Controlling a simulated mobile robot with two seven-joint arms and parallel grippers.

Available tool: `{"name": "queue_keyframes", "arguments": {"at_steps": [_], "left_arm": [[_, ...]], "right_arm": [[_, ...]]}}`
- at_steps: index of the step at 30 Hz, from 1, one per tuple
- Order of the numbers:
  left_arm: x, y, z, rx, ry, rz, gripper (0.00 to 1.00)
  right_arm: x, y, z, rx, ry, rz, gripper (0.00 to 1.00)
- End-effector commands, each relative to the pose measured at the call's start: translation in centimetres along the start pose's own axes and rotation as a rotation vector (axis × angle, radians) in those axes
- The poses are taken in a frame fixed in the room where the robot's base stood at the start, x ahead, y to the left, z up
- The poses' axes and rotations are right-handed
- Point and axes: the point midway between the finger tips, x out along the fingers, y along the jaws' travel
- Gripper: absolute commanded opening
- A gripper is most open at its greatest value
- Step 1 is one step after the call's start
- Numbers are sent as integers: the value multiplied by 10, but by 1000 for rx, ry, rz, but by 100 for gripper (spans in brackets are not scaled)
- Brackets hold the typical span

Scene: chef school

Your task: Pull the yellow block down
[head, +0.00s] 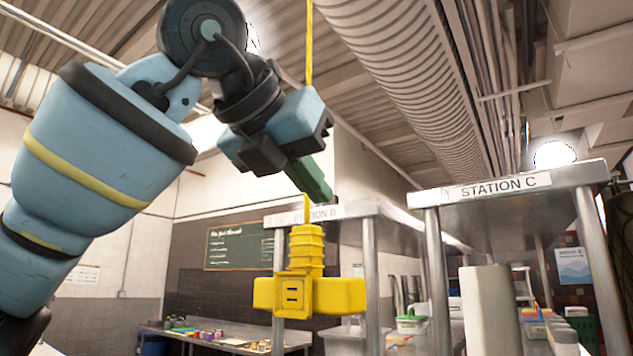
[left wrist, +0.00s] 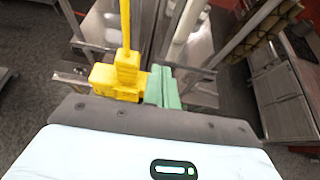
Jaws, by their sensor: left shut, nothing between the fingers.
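The yellow block (head: 308,295) hangs on a yellow cord (head: 309,60) in the middle of the head view, with a ribbed neck and a wide lower body. My left gripper (head: 318,190) is above the block, close to the cord, with its green fingers shut and nothing between them. In the left wrist view the green fingers (left wrist: 162,88) are just right of the yellow block (left wrist: 118,78), and the cord (left wrist: 125,25) runs up from it. I cannot tell whether the fingers touch the cord. My right gripper is not in view.
Metal shelving marked Station C (head: 500,188) stands at the right, and Station D shelving (head: 345,210) stands behind the block. A white cylinder (head: 487,310) stands at lower right. A table with colourful items (head: 230,340) is at the back left.

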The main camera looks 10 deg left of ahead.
Motion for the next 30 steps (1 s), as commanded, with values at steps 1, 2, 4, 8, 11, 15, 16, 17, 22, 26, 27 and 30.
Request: {"name": "queue_keyframes", "arguments": {"at_steps": [1,2,4,8,11,15,16,17,22,26,27,30], "left_arm": [[5,0,-2,0,2,0,0],[8,0,-3,0,3,0,0],[16,0,-6,0,3,0,0],[36,0,-13,0,5,-1,0],[51,0,-18,1,4,-1,0],[69,0,-24,0,3,-3,0],[72,0,-25,0,2,-2,0],[74,0,-27,0,2,-2,0],[83,-1,-34,2,1,-2,0],[85,-1,-35,2,0,-2,0],[85,-1,-35,2,0,-2,0],[85,-1,-35,1,0,-2,0]], "right_arm": [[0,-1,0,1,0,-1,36],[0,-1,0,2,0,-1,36],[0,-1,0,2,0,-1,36],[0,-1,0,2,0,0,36],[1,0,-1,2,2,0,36],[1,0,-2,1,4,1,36],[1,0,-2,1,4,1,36],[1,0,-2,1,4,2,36],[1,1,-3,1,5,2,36],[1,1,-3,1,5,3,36],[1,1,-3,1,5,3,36],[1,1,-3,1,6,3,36]]}}
